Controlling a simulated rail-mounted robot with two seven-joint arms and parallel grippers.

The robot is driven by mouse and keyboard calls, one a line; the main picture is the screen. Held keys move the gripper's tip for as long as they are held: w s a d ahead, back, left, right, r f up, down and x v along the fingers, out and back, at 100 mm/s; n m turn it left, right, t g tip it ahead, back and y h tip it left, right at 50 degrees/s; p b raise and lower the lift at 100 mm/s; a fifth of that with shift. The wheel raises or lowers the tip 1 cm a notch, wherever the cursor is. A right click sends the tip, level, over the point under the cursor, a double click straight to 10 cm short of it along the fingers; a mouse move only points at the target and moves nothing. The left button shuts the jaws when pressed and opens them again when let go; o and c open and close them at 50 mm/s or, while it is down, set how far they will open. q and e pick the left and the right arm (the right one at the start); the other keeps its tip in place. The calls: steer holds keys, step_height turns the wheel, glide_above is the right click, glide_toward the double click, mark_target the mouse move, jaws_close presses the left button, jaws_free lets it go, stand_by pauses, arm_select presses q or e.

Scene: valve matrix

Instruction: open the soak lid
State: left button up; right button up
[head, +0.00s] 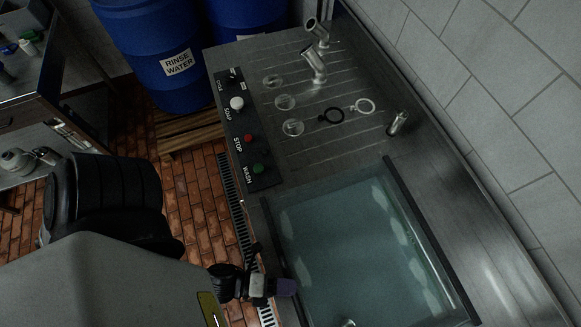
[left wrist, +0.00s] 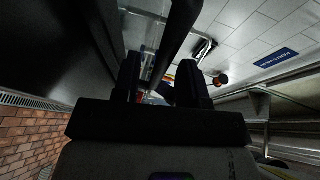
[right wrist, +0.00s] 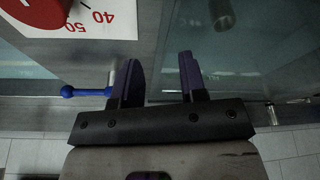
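The soak lid appears to be the clear glass panel (head: 350,245) over the basin, lying flat with dark bars along its left and right edges. My left gripper (head: 275,287) is at the lid's left edge; whether it touches is unclear. In the left wrist view its two fingers (left wrist: 162,85) stand apart, and a dark bar (left wrist: 178,35) runs up between or just beyond them. I cannot tell whether they touch the bar. My right gripper (right wrist: 158,82) is open and empty in the right wrist view, and is not seen in the head view.
A button panel (head: 244,130) lies beyond the lid, near several round fittings and two rings. Two metal spouts (head: 315,65) stand at the back. A blue ball-ended lever (right wrist: 85,92) is left of my right fingers, below a red dial (right wrist: 35,8). Blue barrels (head: 150,50) stand behind.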

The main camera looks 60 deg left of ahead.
arm_select(q)
steer(key=shift+x, duration=0.85)
jaws_close()
